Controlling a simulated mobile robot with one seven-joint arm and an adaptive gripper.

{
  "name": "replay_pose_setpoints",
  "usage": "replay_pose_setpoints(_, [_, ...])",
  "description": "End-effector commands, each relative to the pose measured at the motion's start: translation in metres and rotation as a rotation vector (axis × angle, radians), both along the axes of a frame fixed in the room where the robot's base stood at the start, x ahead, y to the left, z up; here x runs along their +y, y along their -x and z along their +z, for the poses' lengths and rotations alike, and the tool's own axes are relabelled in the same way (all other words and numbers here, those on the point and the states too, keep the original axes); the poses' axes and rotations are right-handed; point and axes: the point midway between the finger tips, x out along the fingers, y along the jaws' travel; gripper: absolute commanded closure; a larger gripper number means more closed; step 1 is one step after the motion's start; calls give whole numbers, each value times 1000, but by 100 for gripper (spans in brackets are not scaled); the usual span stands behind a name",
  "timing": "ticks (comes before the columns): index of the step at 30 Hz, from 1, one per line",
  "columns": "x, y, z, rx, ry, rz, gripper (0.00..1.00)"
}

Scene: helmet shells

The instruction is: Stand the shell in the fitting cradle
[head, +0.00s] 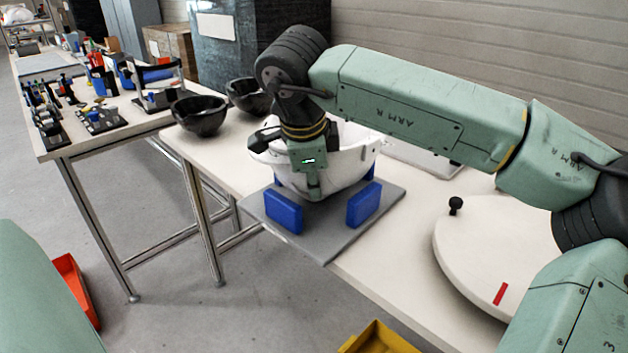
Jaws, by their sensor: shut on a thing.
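A white helmet shell (345,168) sits in the middle of the head view, open side up. It is at the fitting cradle, a grey plate (338,243) with blue blocks (363,204) standing on it. The shell's lower part is between the blue blocks; whether it bears on them is hard to tell. My gripper (312,185) comes down from above at the shell's near side and is shut on the shell. The arm and wrist hide part of the shell's left and back, and the fingertips' contact is only partly visible.
Two black shells (200,115) stand on the table behind, to the left. A round white disc (505,250) with a black knob and red mark lies at the right. A yellow bin (378,340) is below the front edge. A side table (90,140) holds tools.

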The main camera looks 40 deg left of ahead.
Motion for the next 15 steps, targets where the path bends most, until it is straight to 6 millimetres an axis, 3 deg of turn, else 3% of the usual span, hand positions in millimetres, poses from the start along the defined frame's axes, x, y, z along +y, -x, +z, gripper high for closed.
replay_pose_setpoints(15, [0, 0, -11, -1, -2, -1, 100])
